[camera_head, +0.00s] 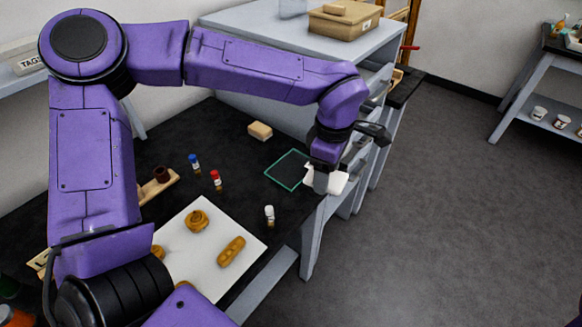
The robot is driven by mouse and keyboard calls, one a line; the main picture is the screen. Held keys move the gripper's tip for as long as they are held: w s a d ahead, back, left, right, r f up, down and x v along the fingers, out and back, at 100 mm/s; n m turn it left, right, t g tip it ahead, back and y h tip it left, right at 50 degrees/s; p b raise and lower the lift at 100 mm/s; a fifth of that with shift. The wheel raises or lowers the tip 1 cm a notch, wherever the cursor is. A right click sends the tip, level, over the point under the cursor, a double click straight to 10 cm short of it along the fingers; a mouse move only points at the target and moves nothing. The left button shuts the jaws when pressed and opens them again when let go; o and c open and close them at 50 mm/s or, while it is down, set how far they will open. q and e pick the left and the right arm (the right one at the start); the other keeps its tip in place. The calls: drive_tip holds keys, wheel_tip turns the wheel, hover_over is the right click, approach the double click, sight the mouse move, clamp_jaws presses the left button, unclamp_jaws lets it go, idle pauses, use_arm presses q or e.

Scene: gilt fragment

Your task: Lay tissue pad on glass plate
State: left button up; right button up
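The glass plate (287,170) is a thin dark square with green edges, lying flat on the black worktop. The white tissue pad (339,182) is just right of the plate, at the worktop's right edge. My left gripper (321,186) points down at the pad, with white showing on both sides of its fingers. The wrist hides the fingertips' grip, so I cannot tell whether they are closed on the pad or whether it is lifted. My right gripper is not in view.
A beige block (260,130) lies behind the plate. Small bottles with blue (194,162), red (216,180) and white (269,214) caps stand to the left and front. Gilt ornament pieces (231,251) lie on a white sheet (207,279). Open floor is at right.

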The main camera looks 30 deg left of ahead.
use_arm(q)
drive_tip(key=a+n, duration=0.1)
drive_tip(key=n, duration=0.1)
drive_tip(key=a+r+n, duration=0.1)
drive_tip(key=n, duration=0.2)
drive_tip(key=s+a+n, duration=0.1)
drive_tip(key=n, duration=0.1)
drive_tip(key=shift+r, duration=0.3)
drive_tip(key=s+a+r+n, duration=0.2)
drive_tip(key=s+n, duration=0.1)
drive_tip(key=n, duration=0.5)
drive_tip(key=p, duration=0.4)
hover_over(292, 167)
drive_tip(key=shift+n, duration=0.4)
drive_tip(key=f, duration=0.9)
drive_tip(key=shift+s+d+f, duration=0.15)
drive_tip(key=shift+s+f, duration=0.1)
drive_tip(key=f, duration=0.3)
drive_tip(key=shift+w+f, duration=0.2)
drive_tip(key=shift+f, duration=0.35)
drive_tip(key=o, duration=1)
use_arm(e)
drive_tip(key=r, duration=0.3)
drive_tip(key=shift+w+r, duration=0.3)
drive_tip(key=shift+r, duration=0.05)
use_arm(q)
drive_tip(key=shift+r, duration=0.1)
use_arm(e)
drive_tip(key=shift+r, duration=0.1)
